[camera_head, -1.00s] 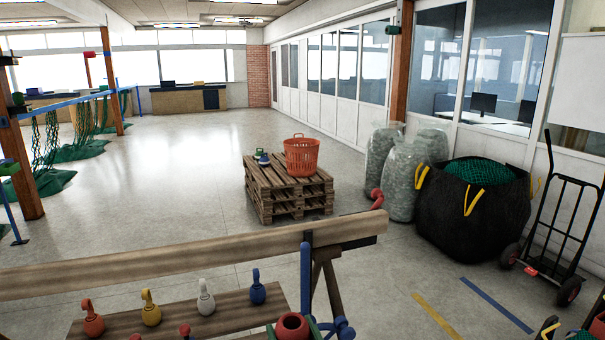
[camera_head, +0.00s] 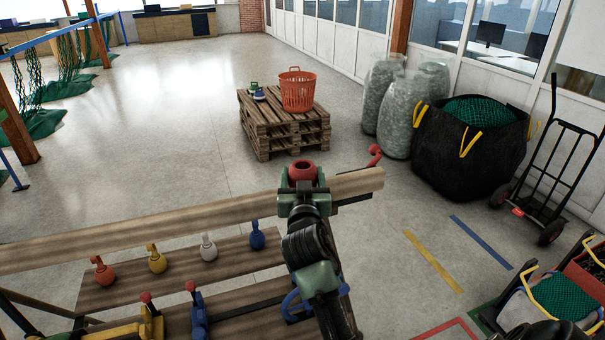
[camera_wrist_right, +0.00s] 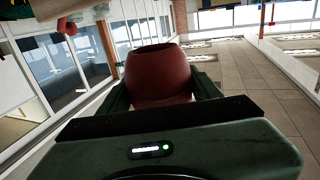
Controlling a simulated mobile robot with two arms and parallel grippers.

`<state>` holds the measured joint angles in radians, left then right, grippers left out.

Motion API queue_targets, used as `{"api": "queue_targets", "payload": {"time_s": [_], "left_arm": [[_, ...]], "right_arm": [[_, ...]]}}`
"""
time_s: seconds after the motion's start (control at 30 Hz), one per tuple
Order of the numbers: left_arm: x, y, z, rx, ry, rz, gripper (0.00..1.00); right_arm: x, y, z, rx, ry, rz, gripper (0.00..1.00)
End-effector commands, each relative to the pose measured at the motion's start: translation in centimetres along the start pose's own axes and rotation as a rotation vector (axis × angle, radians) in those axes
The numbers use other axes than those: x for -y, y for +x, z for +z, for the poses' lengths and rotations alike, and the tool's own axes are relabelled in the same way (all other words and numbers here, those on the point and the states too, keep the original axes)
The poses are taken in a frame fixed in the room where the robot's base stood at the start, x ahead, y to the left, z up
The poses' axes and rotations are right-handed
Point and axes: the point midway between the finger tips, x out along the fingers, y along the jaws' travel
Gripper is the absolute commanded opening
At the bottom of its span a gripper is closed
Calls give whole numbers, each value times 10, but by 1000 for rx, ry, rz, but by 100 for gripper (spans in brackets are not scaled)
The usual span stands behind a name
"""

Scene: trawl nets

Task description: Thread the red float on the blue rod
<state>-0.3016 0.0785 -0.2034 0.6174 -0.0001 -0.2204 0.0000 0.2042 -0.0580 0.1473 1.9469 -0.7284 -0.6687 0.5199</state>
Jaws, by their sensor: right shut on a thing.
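My right gripper (camera_head: 302,188) is shut on the red float (camera_head: 302,171), a round body with a dark opening on top. In the head view it shows just above the wooden beam's top edge. The float also shows in the right wrist view (camera_wrist_right: 158,78), between the two dark green fingers (camera_wrist_right: 160,92). The upright blue rod seen earlier is hidden behind my right arm. A curved blue piece (camera_head: 290,302) shows beside the arm; I cannot tell whether it belongs to the rod. I cannot see the rod pass through the float. My left gripper is out of view.
The wooden beam (camera_head: 150,228) crosses in front, with a red hook (camera_head: 374,155) near its right end. Orange, yellow, white and blue floats (camera_head: 257,236) stand on a lower board. A pallet stack (camera_head: 265,135) holds an orange basket (camera_head: 297,92). The floor between is clear.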

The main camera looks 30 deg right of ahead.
Motion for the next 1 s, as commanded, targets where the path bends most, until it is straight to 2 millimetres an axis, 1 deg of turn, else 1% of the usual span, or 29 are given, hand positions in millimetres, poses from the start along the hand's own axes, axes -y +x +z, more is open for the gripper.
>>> {"api": "queue_targets", "payload": {"time_s": [0.03, 1.0], "left_arm": [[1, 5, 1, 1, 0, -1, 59], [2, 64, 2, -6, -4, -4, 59]], "right_arm": [[0, 0, 6, 0, -1, -1, 22], [0, 0, 74, -1, 1, -1, 22]]}}
